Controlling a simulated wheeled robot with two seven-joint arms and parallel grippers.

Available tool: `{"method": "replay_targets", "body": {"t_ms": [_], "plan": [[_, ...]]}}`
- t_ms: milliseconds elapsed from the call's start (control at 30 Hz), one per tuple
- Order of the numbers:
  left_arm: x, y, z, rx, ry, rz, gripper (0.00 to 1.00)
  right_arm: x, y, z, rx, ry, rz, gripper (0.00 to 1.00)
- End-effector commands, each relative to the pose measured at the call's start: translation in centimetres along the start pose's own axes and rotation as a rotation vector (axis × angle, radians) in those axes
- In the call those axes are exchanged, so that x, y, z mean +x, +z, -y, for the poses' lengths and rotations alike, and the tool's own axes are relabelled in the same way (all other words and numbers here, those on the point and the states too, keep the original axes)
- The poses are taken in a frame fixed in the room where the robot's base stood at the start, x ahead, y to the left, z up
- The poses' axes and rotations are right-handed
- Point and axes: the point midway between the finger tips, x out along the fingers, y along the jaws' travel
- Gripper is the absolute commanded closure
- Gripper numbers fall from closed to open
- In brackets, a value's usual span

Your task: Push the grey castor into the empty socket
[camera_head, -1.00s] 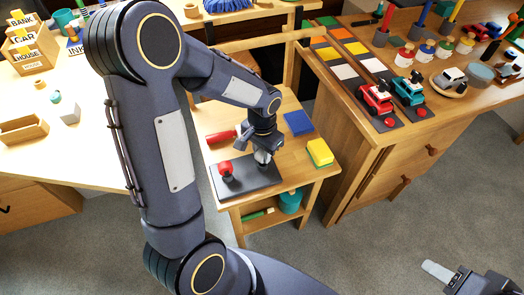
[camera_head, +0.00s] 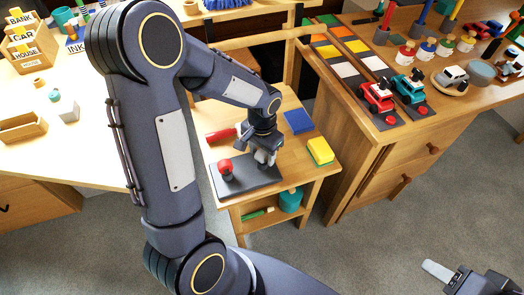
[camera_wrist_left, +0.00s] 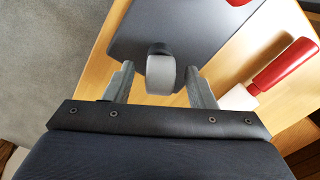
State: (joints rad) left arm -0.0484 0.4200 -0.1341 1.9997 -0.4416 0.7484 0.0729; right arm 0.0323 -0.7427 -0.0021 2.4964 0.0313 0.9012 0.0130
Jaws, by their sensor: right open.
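The grey castor (camera_wrist_left: 160,76) shows in the left wrist view, a grey wheel with a dark part at its far end, over the dark board (camera_wrist_left: 178,28). My left gripper (camera_wrist_left: 160,72) has one finger on each side of the castor, with narrow gaps visible beside it. In the head view, my left gripper (camera_head: 264,157) is low over the right end of the dark board (camera_head: 247,181) and mostly hides the castor. A red castor (camera_head: 225,168) stands upright on the board's left part. The empty socket cannot be made out. My right gripper (camera_head: 440,272) is open and empty at lower right.
A red-handled tool (camera_head: 221,135) lies behind the board on the small wooden table (camera_head: 288,169). A blue block (camera_head: 298,121) and a yellow block (camera_head: 320,151) are at its right side. A larger bench with toy cars stands to the right.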

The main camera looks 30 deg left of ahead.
Motion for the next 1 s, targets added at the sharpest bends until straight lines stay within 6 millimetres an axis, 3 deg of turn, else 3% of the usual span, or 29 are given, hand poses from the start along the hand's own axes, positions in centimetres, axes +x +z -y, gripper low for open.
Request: {"method": "replay_targets", "body": {"t_ms": [267,700,1000], "plan": [[-0.2,0.0,0.0,0.0,0.0,-0.001,0.5,-0.1,0.0,0.0,0.0,0.0,0.0,0.52],[-6.8,-0.1,0.0,0.0,-0.001,-0.003,0.5,-1.4,-0.7,0.6,0.0,0.0,0.0,0.52],[-7.8,0.0,0.0,0.0,0.0,0.0,0.5,-1.5,-0.8,0.7,0.0,0.0,0.0,0.52]]}}
